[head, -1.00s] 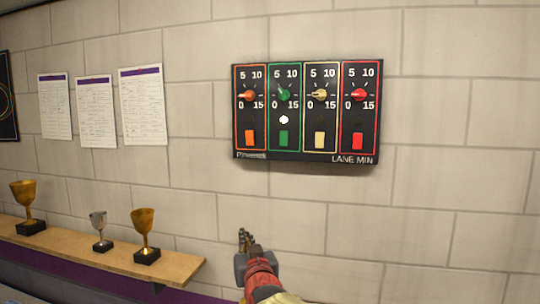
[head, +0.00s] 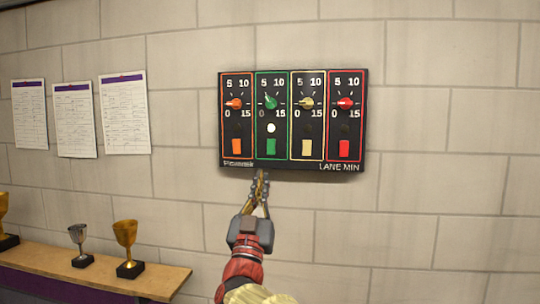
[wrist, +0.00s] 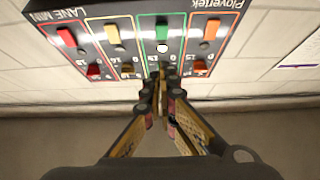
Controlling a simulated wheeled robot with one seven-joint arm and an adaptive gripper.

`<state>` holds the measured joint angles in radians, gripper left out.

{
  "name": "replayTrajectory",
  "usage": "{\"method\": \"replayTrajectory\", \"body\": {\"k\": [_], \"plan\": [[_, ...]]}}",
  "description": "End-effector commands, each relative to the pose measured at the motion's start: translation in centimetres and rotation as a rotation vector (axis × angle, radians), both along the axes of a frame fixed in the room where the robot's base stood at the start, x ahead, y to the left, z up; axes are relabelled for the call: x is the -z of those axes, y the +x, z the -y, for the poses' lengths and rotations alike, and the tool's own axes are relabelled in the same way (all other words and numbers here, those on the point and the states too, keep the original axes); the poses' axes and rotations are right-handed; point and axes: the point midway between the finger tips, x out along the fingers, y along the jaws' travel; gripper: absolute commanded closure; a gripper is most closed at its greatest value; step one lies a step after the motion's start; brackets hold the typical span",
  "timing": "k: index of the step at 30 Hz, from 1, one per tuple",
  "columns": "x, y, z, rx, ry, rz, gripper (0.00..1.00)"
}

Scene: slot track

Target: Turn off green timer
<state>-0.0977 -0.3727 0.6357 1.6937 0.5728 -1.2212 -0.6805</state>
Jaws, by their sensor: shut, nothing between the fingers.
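The green timer (head: 271,116) is the second panel from the left on a black wall-mounted timer box. Its green knob (head: 270,102) points up and left, between the 0 and 5 marks. Below the knob is a lit white light (head: 271,128), then a green rectangular switch (head: 271,146). In the wrist view the box appears upside down, with the green switch (wrist: 161,28) ahead of the fingers. My gripper (head: 262,176) is shut and empty, just below the box's lower edge, under the green and orange panels. In the wrist view its fingertips (wrist: 160,82) hide part of the green knob.
Orange (head: 237,116), cream (head: 307,116) and red (head: 345,116) timers flank the green one; their lights look dark. A wooden shelf (head: 100,278) with trophies stands at lower left. Paper sheets (head: 76,120) hang on the left wall. The wall right of the box is clear.

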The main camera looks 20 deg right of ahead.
Motion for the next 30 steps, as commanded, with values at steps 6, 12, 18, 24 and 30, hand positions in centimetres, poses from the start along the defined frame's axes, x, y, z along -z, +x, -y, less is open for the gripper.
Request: {"method": "replayTrajectory", "body": {"k": [6,12,18,24,30], "plan": [[-0.4,0.4,0.3,0.000,0.001,-0.001,1.00],[-2.2,2.3,1.6,0.001,0.000,-0.001,1.00],[-4.7,5.0,3.4,0.001,0.000,0.000,1.00],[-6.0,7.6,5.1,0.000,0.001,-0.004,1.00],[-5.7,9.4,6.3,-0.001,0.001,-0.002,1.00]]}}
